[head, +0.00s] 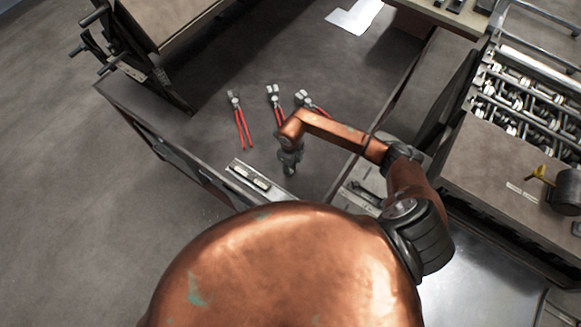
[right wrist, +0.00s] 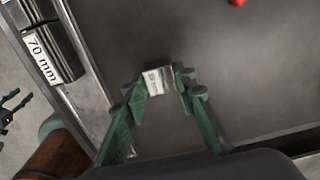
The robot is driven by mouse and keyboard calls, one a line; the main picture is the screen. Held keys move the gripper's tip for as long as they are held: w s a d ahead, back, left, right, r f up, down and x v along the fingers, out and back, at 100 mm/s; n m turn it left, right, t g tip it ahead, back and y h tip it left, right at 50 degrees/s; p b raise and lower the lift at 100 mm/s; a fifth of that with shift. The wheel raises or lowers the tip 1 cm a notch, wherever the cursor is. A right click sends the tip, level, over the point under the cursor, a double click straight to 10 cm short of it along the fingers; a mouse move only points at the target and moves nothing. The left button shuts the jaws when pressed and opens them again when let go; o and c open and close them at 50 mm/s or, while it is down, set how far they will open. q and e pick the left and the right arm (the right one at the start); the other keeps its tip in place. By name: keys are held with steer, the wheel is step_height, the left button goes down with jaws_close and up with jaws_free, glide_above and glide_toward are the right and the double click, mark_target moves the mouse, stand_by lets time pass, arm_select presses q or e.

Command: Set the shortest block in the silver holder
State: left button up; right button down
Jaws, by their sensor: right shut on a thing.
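My right gripper (head: 290,168) reaches down over the grey table, just right of the silver holder. In the right wrist view its green fingers (right wrist: 160,92) are shut on a small pale metal block (right wrist: 158,80), whose marking is too small to read. The silver holder (head: 236,171) lies along the table's near left edge, with pale blocks (head: 252,176) in it. In the right wrist view the holder (right wrist: 88,72) is at upper left, and one block there reads "70 mm" (right wrist: 42,58). A dark claw shape (right wrist: 14,106) at that view's left edge looks like my left gripper; its opening is unclear.
Red-handled pliers (head: 241,122) and two similar tools stand or lie behind my right gripper. A rack of metal parts (head: 525,100) is on the right bench. Clamps (head: 92,45) stand at upper left. The table right of the holder is mostly clear.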

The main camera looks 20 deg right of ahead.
step_height(320, 180, up, 9)
steer(key=p, duration=0.5)
steer(key=shift+f, duration=0.1)
